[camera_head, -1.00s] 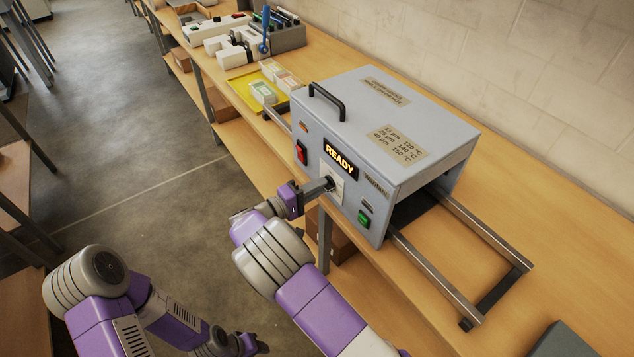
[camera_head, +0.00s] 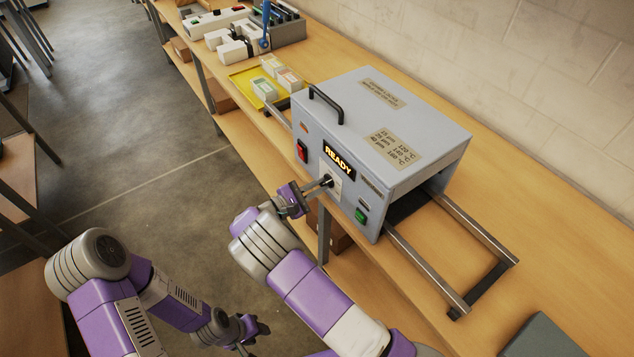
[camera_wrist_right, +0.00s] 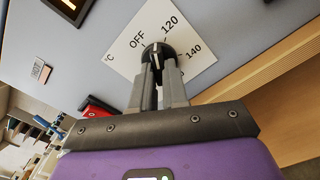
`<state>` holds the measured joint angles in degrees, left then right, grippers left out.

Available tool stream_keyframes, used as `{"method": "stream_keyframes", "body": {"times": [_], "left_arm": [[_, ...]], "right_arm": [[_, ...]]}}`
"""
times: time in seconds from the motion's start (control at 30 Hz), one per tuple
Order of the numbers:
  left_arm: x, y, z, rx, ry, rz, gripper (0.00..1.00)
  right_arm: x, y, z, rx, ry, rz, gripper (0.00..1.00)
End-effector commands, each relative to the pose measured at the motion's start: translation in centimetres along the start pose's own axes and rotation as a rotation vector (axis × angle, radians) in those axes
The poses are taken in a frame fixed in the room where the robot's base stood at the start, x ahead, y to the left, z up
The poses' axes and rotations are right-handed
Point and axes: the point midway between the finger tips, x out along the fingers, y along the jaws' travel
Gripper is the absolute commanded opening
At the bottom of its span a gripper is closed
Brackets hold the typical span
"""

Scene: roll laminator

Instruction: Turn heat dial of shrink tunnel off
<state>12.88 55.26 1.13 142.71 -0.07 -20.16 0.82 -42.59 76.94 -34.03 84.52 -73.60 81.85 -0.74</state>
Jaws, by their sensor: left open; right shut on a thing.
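The shrink tunnel (camera_head: 385,125) is a grey box on the bench with a lit READY display (camera_head: 338,158). Its black heat dial (camera_wrist_right: 157,51) sits on a white plate marked OFF, 120 and 140 in the right wrist view. My left gripper (camera_head: 258,330) is open and empty, low over the floor, away from the tunnel.
A red switch (camera_head: 302,151) and a green switch (camera_head: 361,215) flank the dial on the tunnel's front. Metal rails (camera_head: 425,267) extend at the right. A yellow tray (camera_head: 243,88) with small boxes lies behind. A dark flat object (camera_head: 550,340) lies at lower right.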

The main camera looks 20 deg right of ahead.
Motion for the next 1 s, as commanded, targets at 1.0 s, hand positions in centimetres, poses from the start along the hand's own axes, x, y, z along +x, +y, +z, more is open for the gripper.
{"method": "stream_keyframes", "body": {"times": [1.0], "left_arm": [[-2.8, 1.0, 0.1, 0.0, 0.0, 0.0, 0.43]], "right_arm": [[-0.1, -0.3, 0.0, -0.611, 0.002, -0.001, 0.0]]}}
